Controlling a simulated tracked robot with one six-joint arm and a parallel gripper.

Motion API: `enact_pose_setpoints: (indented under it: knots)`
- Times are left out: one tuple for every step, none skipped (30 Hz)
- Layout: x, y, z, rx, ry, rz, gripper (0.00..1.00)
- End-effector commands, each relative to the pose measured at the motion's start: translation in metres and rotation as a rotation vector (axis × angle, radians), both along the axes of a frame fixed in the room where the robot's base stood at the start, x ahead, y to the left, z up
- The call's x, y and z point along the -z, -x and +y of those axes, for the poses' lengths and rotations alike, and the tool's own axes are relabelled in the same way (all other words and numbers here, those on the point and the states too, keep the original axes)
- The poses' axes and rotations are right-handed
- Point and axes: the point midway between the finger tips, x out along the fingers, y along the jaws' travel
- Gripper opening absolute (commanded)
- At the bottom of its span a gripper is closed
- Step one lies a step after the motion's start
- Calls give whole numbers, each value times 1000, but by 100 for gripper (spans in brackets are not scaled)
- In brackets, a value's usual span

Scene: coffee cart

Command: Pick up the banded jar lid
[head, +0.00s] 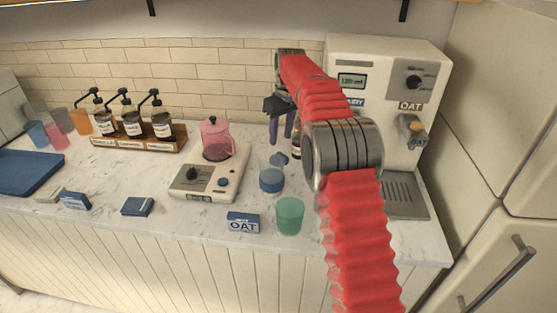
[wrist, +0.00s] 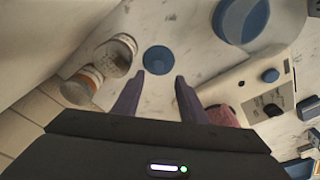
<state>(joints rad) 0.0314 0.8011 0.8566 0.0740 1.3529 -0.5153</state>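The banded jar lid is a small blue disc lying on the marble counter, just behind the jar in the head view (head: 281,159). It shows whole in the wrist view (wrist: 158,60), a little beyond my fingertips. The jar (head: 270,183) is clear with a blue band and stands close to the lid; it also shows in the wrist view (wrist: 242,20). My gripper (head: 281,137) is above the lid, pointing down, with its two purple fingers apart and nothing between them. In the wrist view the fingers (wrist: 160,76) flank the line to the lid.
Two labelled bottles (wrist: 114,56) stand left of the lid in the wrist view.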

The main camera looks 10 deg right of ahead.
Motion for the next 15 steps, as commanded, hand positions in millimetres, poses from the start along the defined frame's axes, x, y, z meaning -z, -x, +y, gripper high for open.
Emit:
enact_pose_setpoints:
  knots:
    - [8, -1, 1, 0, 0, 2, 39]
    - [12, -1, 1, 0, 0, 2, 39]
    - [16, -2, 1, 0, 0, 2, 39]
    - [19, -2, 1, 0, 0, 1, 39]
    - [20, -3, 1, 0, 0, 0, 39]
    - [22, -3, 1, 0, 0, 0, 39]
    - [23, -3, 1, 0, 0, 0, 39]
    - [23, -3, 1, 0, 0, 0, 39]
    - [24, -3, 1, 0, 0, 0, 39]
    - [24, -3, 1, 0, 0, 0, 39]
    - [23, -3, 1, 0, 0, 0, 39]
    - [23, -3, 1, 0, 0, 0, 39]
    - [23, -3, 1, 0, 0, 0, 39]
    - [23, -3, 1, 0, 0, 0, 39]
    - [23, -3, 1, 0, 0, 0, 39]
